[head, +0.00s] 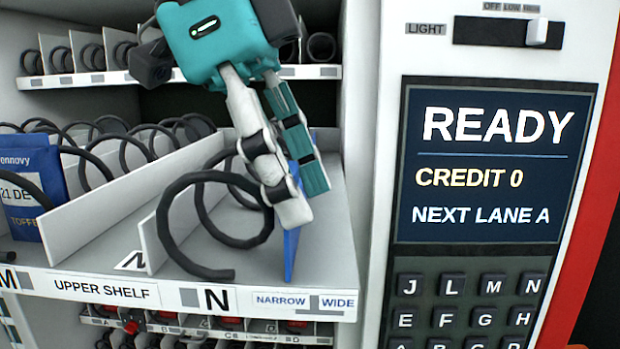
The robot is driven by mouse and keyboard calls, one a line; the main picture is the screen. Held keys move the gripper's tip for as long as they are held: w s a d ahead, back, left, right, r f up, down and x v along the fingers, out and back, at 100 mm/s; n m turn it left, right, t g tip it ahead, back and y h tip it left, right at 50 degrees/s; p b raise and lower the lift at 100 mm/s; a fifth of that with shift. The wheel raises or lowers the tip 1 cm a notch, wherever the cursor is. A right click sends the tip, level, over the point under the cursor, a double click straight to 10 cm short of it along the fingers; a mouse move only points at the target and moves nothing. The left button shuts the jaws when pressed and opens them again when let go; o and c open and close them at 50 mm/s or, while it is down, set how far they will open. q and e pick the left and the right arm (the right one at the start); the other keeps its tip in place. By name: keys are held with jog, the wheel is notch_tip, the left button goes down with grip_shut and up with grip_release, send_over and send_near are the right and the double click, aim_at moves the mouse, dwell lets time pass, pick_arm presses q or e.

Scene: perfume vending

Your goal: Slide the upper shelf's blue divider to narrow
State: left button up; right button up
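The blue divider (291,254) stands upright on the upper shelf (105,287), in the lane marked N. Its lower front end is above the right part of the NARROW label (280,300), left of the WIDE label (338,303). My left gripper (304,195), with a teal body, reaches down from above. Its white finger is left of the divider and its teal finger is right of it. They look closed on the divider, though they hide much of its middle and top. My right gripper is not in view.
A black spiral coil (180,270) lies just left of the divider. Grey lane walls, more coils and a blue box (20,190) are further left. The cabinet's right side wall (362,150) and a control panel (490,160) reading READY stand to the right.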

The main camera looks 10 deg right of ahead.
pick_arm(q)
jog(key=o, duration=0.4)
jog(key=shift+a, duration=0.4)
jog(key=shift+o, duration=0.3)
jog(key=shift+s+d, duration=0.1)
jog(key=shift+d, duration=0.2)
jog(key=v, duration=1.2)
jog(key=shift+a, duration=0.25)
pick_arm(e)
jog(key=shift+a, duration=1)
